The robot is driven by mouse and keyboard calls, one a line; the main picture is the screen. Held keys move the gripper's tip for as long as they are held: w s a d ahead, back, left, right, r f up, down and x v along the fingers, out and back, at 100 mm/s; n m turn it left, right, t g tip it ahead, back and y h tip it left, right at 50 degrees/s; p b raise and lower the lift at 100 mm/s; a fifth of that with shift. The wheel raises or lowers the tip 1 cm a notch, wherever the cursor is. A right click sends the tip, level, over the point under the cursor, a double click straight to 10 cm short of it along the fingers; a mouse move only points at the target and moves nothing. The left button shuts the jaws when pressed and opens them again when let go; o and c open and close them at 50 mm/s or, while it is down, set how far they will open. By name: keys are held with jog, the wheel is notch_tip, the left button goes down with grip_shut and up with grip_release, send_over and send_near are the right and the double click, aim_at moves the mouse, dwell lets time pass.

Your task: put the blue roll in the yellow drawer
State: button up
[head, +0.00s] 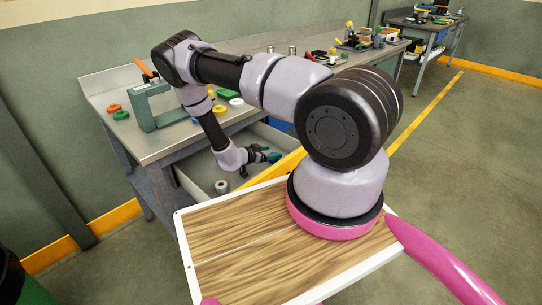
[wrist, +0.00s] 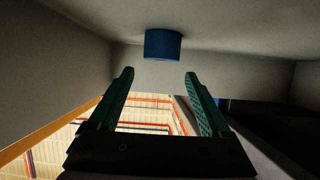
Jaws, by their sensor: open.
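The yellow drawer is pulled out of the workbench; its yellow front (head: 288,163) and grey inside show in the head view. My gripper (head: 267,154) is low over the drawer's inside. In the wrist view its two green fingers (wrist: 160,85) are spread, with nothing between them. The blue roll (wrist: 163,44) is on a grey surface beyond the fingertips, apart from them and roughly centred between them. Grey walls around it look like the drawer's inside. I cannot make out the blue roll in the head view.
A grey roll (head: 221,186) lies in the drawer's near left part. The workbench top (head: 150,140) holds a green frame (head: 153,106), several coloured rolls and tools. My wooden deck is close to the drawer front. Open floor (head: 450,150) lies to the right.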

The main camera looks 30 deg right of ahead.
jog(key=v, duration=1.1)
jog(key=shift+a, duration=0.2)
jog(key=shift+s, duration=0.15)
